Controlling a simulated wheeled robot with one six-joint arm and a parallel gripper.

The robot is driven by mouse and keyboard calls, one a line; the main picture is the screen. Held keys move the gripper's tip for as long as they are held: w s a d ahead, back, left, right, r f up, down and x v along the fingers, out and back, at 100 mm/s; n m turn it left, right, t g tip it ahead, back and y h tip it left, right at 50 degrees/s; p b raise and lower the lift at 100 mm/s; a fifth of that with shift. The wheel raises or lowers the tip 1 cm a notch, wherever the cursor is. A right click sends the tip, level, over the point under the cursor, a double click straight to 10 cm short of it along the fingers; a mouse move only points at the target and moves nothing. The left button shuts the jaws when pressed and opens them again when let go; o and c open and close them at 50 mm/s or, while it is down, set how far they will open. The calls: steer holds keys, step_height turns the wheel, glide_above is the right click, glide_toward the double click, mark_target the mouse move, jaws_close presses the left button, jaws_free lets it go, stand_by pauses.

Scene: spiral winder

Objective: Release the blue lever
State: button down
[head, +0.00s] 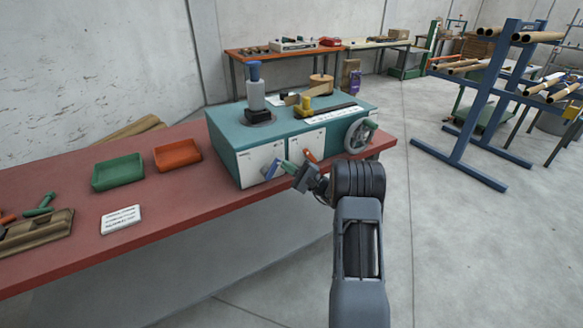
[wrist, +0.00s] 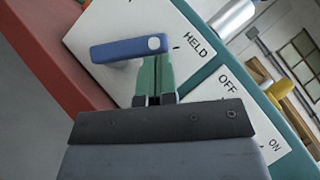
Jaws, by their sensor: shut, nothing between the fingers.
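The blue lever (head: 271,169) is on the white front panel of the teal machine (head: 226,153). In the wrist view the blue lever (wrist: 122,50) lies nearly level across the picture, with a pale round spot at its right end and the word HELD on the panel to its right. My gripper (head: 287,167) is in front of the panel, just right of the lever in the head view. In the wrist view its green fingers (wrist: 154,76) are shut together and empty. They meet the lever's lower edge in the picture near its right end; I cannot tell whether they touch.
An orange lever (head: 310,155) and a handwheel (head: 360,137) are to the right on the machine. A second panel (wrist: 233,112) reads OFF and ON. Green (head: 118,172) and orange (head: 178,155) trays stand on the red bench (head: 170,218) to the left.

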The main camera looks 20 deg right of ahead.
steer(key=shift+a+r+n+g+b, duration=0.15)
steer(key=shift+r+n+g+b, duration=0.15)
steer(key=shift+n+g+b, duration=0.3)
steer(key=shift+a+r+n+g+h+b, duration=0.25)
steer(key=shift+n+g+b, duration=0.15)
steer(key=shift+n, duration=0.2)
steer(key=shift+a+r+n+g+h+b, duration=0.2)
steer(key=shift+r+n+g+b, duration=0.1)
steer(key=shift+n+b, duration=0.25)
steer(key=a+n+g+b, duration=0.1)
steer(key=r+n+g+h+b, duration=0.1)
steer(key=n, duration=0.1)
steer(key=shift+s+a+r+h+b, duration=0.1)
steer(key=shift+s+a+h+b, duration=0.15)
steer(key=shift+a+b, duration=0.15)
steer(key=a+n+h+b, duration=0.1)
steer(key=a+n+g+h+b, duration=0.1)
steer(key=shift+r+b, duration=0.3)
steer(key=shift+r, duration=0.1)
steer(key=shift+s+a+r+n+g+h+b, duration=0.15)
steer(key=shift+a+n+g+h+b, duration=0.35)
steer(key=shift+a+n+h+b, duration=0.75)
steer(key=shift+d+h, duration=0.2)
steer(key=shift+h, duration=0.05)
steer(key=p, duration=0.3)
glide_toward(274, 162)
steer(key=r, duration=0.1)
steer(key=s+r, duration=0.2)
steer(key=r, duration=0.1)
steer(key=shift+d, duration=0.35)
